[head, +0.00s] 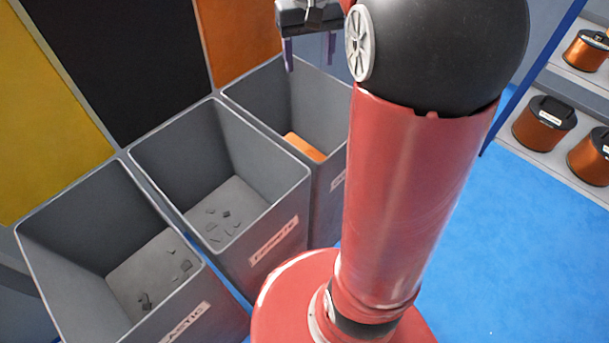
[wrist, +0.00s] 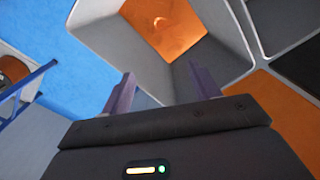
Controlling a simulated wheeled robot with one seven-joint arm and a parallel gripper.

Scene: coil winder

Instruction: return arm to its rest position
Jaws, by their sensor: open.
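My gripper (head: 309,52) is at the top of the head view, above the far bin (head: 246,98), its two purple fingers pointing down. The fingers are apart with nothing between them. In the wrist view the open fingers of my gripper (wrist: 160,92) stand in front of the same bin (wrist: 97,25). An orange-copper item (wrist: 168,22) lies on that bin's floor; it also shows in the head view (head: 304,147). My red arm column and black joint fill the middle of the head view and hide part of the far bin.
A middle bin (head: 262,225) and a near bin (head: 42,270) hold small dark scraps. Yellow, black and orange wall panels (head: 238,38) stand behind them. At the right, a shelf (head: 590,95) holds several copper spools (head: 543,125). The blue floor (head: 500,240) between is clear.

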